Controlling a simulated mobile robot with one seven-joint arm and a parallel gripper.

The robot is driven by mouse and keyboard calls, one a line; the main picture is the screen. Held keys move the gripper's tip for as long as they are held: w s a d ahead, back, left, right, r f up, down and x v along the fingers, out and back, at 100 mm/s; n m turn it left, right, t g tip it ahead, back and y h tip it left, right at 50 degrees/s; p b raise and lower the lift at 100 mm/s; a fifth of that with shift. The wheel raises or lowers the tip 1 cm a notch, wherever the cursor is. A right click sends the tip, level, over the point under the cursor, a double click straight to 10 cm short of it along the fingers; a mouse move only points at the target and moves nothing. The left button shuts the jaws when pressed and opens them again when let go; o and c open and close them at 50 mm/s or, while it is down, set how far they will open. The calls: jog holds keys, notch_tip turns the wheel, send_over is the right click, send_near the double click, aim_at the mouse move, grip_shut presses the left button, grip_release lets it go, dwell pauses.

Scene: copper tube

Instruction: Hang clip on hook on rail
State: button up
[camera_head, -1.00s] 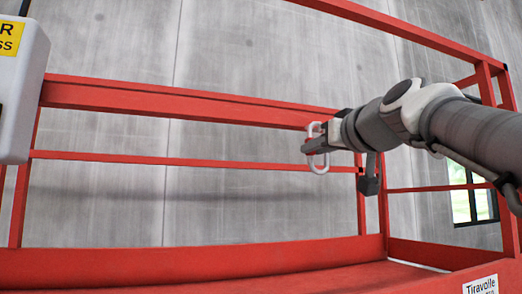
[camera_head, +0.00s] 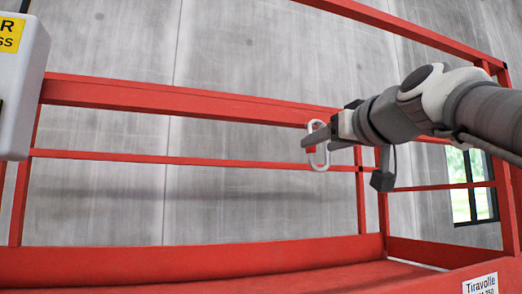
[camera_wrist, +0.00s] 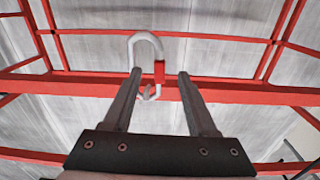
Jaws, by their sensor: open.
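The clip (camera_wrist: 145,37) is a pale oval carabiner with a red sleeve on one side. In the wrist view it stands upright at the top rail, around and beyond my fingertips. In the head view the clip (camera_head: 319,168) is upright at the finger ends, in front of the red railing. My gripper (camera_wrist: 157,76) is open, with one finger on each side of the clip's lower part. In the head view my gripper (camera_head: 308,143) points left. I cannot make out a separate hook, or whether the clip hangs from one.
The red top rail (camera_head: 190,101) runs across behind the clip, with a thinner mid rail (camera_head: 190,160) below. A grey box with a yellow label (camera_head: 18,100) stands at the left. The space between box and gripper is free. A concrete wall is behind.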

jog(key=b+v, duration=0.1)
jog(key=v, duration=1.3)
jog(key=shift+s, duration=0.35)
jog(key=a+f+m+g+h+p, duration=0.15)
jog(key=f+g, duration=0.25)
jog(key=f, duration=1.3)
jog(key=a+f+m+g+h, duration=0.1)
jog(key=a+f+g+h, duration=0.2)
jog(key=f, duration=1.4)
jog(key=s+f+g, duration=0.2)
jog(key=s+f, duration=0.1)
jog(key=f, duration=0.4)
jog(key=s+f+g, duration=0.2)
jog(key=s+f, duration=0.2)
jog(key=f, duration=0.4)
jog(key=shift+d+g+h, duration=0.3)
jog(key=shift+d+h, duration=0.05)
jog(key=shift+d, duration=0.1)
jog(key=shift+s, duration=0.15)
jog(key=shift+c, duration=0.6)
